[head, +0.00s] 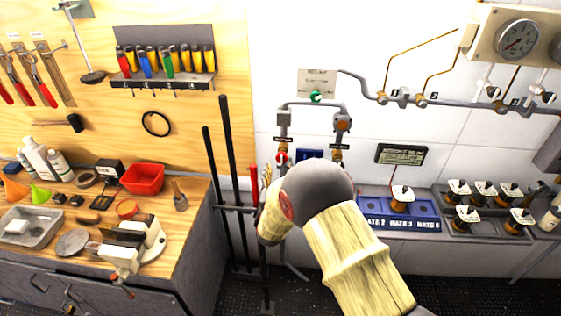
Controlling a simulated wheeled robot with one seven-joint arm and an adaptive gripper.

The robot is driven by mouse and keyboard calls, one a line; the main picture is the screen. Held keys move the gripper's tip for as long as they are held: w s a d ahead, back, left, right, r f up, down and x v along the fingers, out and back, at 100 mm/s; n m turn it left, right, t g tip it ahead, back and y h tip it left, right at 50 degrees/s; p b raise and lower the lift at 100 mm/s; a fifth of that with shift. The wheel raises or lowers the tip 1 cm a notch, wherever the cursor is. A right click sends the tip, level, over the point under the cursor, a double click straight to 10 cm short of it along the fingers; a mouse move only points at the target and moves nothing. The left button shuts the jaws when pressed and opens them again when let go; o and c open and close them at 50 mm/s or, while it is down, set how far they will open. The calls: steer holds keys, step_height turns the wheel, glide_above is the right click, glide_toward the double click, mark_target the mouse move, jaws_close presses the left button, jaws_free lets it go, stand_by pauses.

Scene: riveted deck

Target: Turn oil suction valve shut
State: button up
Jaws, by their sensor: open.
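A pipe loop on the white wall carries small valves: one with a red handle (282,157) on its left leg and a brass one (338,156) on its right leg. More brass valves (383,97) sit along the upper pipe. Their tags are too small to read, so I cannot tell which is the oil suction valve. My gripper (261,174) seems to be the narrow upright parts just left of my arm's grey joint, below and left of the red-handled valve. It looks open, empty and apart from the valves. My arm hides much of it and the wall behind.
A wooden bench (190,225) with a red bin (143,178) and loose tools stands at left. Tall black bars (224,150) stand beside it. A blue tray (375,218) and grey trays (485,233) of valve-like parts line the right ledge. A gauge panel (482,38) is upper right.

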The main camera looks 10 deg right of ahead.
mark_target(281, 160)
steer(key=x, duration=0.7)
steer(key=shift+c, duration=0.6)
steer(key=c, duration=1)
